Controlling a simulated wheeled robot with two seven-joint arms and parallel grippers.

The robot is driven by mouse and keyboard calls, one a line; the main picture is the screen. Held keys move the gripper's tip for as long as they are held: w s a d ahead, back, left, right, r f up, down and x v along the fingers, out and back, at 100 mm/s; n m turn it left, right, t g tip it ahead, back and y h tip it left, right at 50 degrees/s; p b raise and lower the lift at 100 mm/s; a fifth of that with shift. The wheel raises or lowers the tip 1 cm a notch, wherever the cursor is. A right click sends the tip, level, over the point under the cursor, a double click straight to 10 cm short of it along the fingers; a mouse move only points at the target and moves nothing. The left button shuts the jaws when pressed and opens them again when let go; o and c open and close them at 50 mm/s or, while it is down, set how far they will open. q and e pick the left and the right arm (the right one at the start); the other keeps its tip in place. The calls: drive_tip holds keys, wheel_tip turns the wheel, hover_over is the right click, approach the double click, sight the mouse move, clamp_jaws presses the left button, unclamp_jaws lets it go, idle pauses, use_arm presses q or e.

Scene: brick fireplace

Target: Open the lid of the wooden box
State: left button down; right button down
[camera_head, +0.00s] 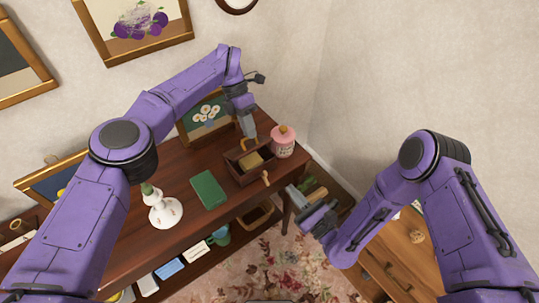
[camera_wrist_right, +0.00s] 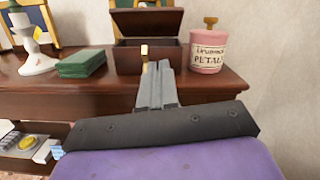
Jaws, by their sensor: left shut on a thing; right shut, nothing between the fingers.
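The dark wooden box (camera_head: 241,177) stands on the cabinet top with its lid raised at the back; a yellowish thing (camera_head: 251,161) lies inside. A brass clasp (camera_head: 266,178) shows at the box front. My right gripper (camera_head: 293,192) is shut and empty, apart from the box, in front of it; its fingers also show in the right wrist view (camera_wrist_right: 157,68).
A pink jar (camera_head: 283,145) stands right beside the box. A green book (camera_head: 208,189) and a white candle holder (camera_head: 164,211) are to the left. A flower picture (camera_head: 207,118) leans behind. The wall is close at the right.

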drive_tip(key=m, duration=0.2)
approach(262, 146)
drive_tip(key=w+a+f, duration=0.2)
drive_tip(key=w+f, duration=0.1)
drive_tip(key=shift+w+a+r, duration=0.35)
drive_tip(key=shift+w+r, duration=0.15)
drive_tip(key=shift+r, duration=0.05)
drive_tip(key=shift+w+a+r, duration=0.4)
drive_tip(key=shift+w+r, duration=0.15)
drive_tip(key=shift+r, duration=0.05)
drive_tip(key=shift+w+a+r, duration=0.15)
drive_tip(key=shift+r, duration=0.2)
